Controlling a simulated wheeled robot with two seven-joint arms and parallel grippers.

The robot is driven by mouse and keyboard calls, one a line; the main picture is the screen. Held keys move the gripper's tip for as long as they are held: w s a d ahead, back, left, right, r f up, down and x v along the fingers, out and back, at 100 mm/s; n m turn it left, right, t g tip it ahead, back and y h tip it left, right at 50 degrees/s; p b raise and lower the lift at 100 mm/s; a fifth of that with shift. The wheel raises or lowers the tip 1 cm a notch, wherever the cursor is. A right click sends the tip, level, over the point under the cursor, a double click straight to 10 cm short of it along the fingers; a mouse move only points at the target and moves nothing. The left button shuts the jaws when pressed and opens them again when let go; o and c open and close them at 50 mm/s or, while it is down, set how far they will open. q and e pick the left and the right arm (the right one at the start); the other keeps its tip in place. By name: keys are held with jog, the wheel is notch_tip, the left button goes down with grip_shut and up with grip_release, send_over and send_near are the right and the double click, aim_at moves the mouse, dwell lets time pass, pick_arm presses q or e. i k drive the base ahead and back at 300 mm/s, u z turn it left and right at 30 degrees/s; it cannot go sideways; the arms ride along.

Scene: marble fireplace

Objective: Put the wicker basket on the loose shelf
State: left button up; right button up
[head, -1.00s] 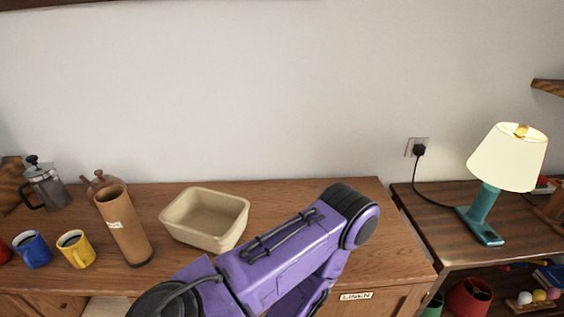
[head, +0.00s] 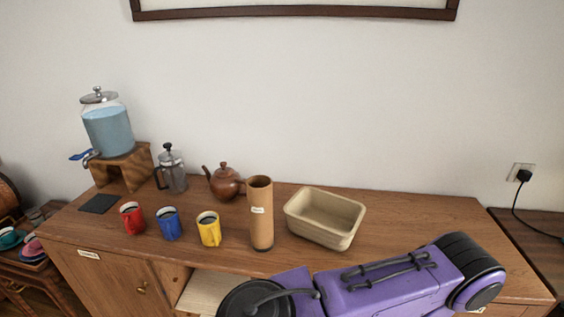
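A beige, rectangular open container (head: 326,218) stands upright on the wooden sideboard (head: 400,222), right of the tall bamboo-like tube. It looks empty. It may be the wicker basket, but I cannot make out any weave. A pale board (head: 208,291) shows in the open front of the sideboard at the lower middle. It may be the loose shelf, but I cannot tell. My purple arm crosses the lower right, in front of the sideboard, and hides part of its front. Neither of my grippers is in view.
The tube (head: 261,215), a brown teapot (head: 225,182), a French press (head: 172,172) and red (head: 133,219), blue (head: 169,224) and yellow (head: 209,230) mugs stand left of the container. A water dispenser (head: 108,130) on a wooden stand is further left. The sideboard's right end is clear.

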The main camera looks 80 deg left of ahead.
aim_at(224, 288)
jog(key=k, duration=0.5)
jog(key=u, duration=0.65)
